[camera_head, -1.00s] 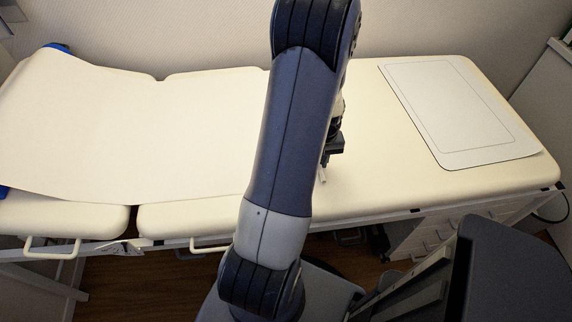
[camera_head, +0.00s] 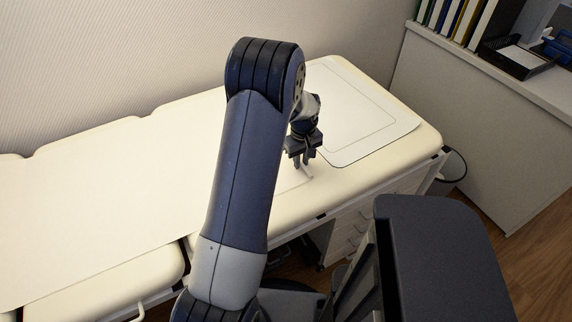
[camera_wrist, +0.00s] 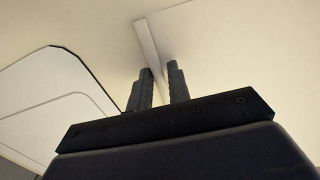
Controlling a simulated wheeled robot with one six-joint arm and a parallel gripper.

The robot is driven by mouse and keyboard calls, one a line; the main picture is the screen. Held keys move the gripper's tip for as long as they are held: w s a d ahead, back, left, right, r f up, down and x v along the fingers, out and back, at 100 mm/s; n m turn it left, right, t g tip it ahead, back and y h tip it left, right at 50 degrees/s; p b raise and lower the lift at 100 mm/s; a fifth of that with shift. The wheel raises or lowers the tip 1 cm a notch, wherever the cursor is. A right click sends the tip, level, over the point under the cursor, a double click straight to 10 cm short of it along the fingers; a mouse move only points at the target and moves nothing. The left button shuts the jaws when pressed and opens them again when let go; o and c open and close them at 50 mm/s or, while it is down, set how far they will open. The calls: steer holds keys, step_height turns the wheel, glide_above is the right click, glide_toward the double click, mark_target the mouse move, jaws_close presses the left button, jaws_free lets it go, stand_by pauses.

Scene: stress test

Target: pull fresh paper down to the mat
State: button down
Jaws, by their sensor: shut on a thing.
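The pale paper (camera_head: 95,195) lies over the couch from the left and runs behind my arm. A narrow pale strip along its leading edge shows in the wrist view (camera_wrist: 147,42). My gripper (camera_head: 301,163) is shut on this edge strip, low over the couch; the fingers stand either side of it in the wrist view (camera_wrist: 160,75). The flat white mat (camera_head: 365,112), with a thin outlined rectangle, lies on the right part of the couch, just right of my gripper. It also shows at left in the wrist view (camera_wrist: 50,108). My arm hides part of the paper.
The cream padded couch (camera_head: 275,212) has bare surface in front of the mat. A cabinet (camera_head: 455,110) with binders (camera_head: 460,18) and a black tray (camera_head: 515,58) stands at the right. White drawers (camera_head: 350,225) are under the couch. A wall runs behind.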

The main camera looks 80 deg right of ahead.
steer(key=shift+s+d, duration=0.5)
steer(key=shift+s, duration=0.05)
steer(key=c, duration=1.3)
jaws_free()
steer(key=shift+r, duration=0.1)
step_height(320, 180, up, 11)
steer(key=shift+f, duration=0.15)
